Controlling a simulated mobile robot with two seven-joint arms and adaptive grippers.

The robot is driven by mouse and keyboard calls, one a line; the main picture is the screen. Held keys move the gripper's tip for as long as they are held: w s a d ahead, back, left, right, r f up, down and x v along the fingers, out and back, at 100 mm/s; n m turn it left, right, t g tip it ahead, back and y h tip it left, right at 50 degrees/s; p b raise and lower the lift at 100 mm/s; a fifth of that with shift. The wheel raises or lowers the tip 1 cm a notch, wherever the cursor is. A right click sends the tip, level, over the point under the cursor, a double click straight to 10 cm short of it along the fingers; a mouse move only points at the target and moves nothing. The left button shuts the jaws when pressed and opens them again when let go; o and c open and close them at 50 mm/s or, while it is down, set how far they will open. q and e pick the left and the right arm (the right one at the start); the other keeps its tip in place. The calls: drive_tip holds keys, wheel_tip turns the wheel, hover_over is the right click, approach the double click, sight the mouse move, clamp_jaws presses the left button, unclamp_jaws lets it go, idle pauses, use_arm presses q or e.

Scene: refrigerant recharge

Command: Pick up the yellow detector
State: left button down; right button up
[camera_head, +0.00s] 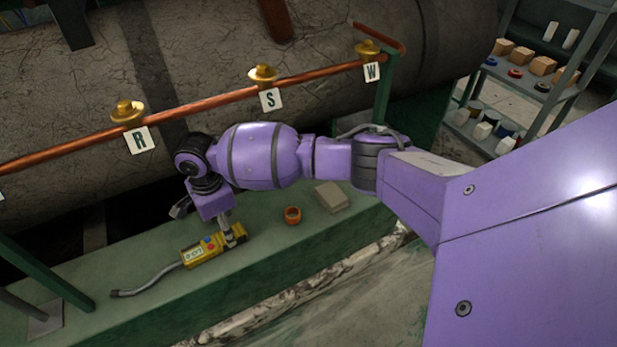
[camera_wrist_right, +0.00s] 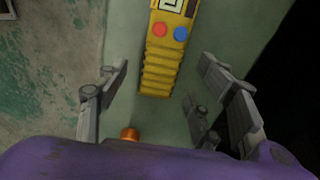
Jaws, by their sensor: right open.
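The yellow detector (camera_head: 203,250) lies on the green bench in the head view, with a small display and a grey curved probe reaching left. In the right wrist view its ribbed handle (camera_wrist_right: 160,66) and its red and blue buttons show. My right gripper (camera_head: 205,219) is over the handle end of the detector. In the right wrist view the right gripper (camera_wrist_right: 163,72) is open, its fingers on either side of the handle and apart from it. One finger overlaps the handle in the head view; I cannot tell the height gap. My left gripper is not in view.
An orange ring (camera_head: 292,215) and a grey block (camera_head: 331,197) sit on the green bench (camera_head: 150,309), right of the detector. A copper pipe (camera_head: 205,101) with brass valves tagged R, S and W runs behind. A stocked shelf (camera_head: 545,102) stands far right.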

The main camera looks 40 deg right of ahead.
drive_tip(key=f, duration=0.1)
drive_tip(key=f+b, duration=0.2)
drive_tip(key=f, duration=0.1)
drive_tip(key=shift+w+a, duration=0.2)
drive_tip(key=shift+a, duration=0.05)
drive_tip(key=shift+f, duration=0.15)
drive_tip(key=shift+r, duration=0.2)
drive_tip(key=c, duration=1.2)
drive_tip(key=shift+o, duration=0.2)
drive_tip(key=shift+r, duration=0.1)
